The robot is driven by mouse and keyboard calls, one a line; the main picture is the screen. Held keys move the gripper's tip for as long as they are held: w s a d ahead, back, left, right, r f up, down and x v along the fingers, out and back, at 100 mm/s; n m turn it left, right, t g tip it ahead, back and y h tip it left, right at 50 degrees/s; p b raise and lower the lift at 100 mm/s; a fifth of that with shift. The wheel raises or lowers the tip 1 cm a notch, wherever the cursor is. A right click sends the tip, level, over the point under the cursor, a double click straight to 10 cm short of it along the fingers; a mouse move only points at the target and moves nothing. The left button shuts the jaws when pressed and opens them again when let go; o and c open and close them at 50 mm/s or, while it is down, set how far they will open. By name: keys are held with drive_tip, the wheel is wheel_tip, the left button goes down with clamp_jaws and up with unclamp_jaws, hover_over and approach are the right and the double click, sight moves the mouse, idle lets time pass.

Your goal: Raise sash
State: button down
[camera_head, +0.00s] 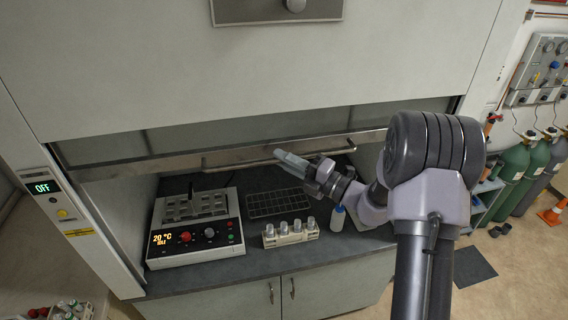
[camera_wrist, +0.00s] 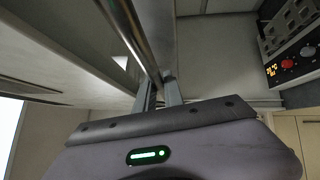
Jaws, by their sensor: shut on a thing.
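The fume hood sash (camera_head: 130,165) has a metal lower frame and stands partly raised, with the work area open below it. A long bar handle (camera_head: 235,160) runs along the sash's lower frame. My gripper (camera_head: 283,157) is at the handle near its middle and is shut on it. In the wrist view the handle (camera_wrist: 143,45) runs from the top down to between the fingers of my gripper (camera_wrist: 160,92). The fingertips partly hide the handle there.
Inside the hood stand a heating block (camera_head: 195,232) showing 20 °C, a dark rack (camera_head: 277,203), a vial rack (camera_head: 291,233) and a bottle (camera_head: 338,217). An OFF panel (camera_head: 42,188) is on the left post. Gas cylinders (camera_head: 513,172) stand at right.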

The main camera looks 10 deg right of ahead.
drive_tip(key=shift+r+p, duration=0.6)
drive_tip(key=shift+r, duration=0.6)
drive_tip(key=c, duration=1.5)
unclamp_jaws()
drive_tip(key=shift+o, duration=0.2)
drive_tip(key=shift+f, duration=0.1)
drive_tip(key=b+v, duration=0.4)
drive_tip(key=v, duration=1.3)
drive_tip(key=shift+s, duration=0.25)
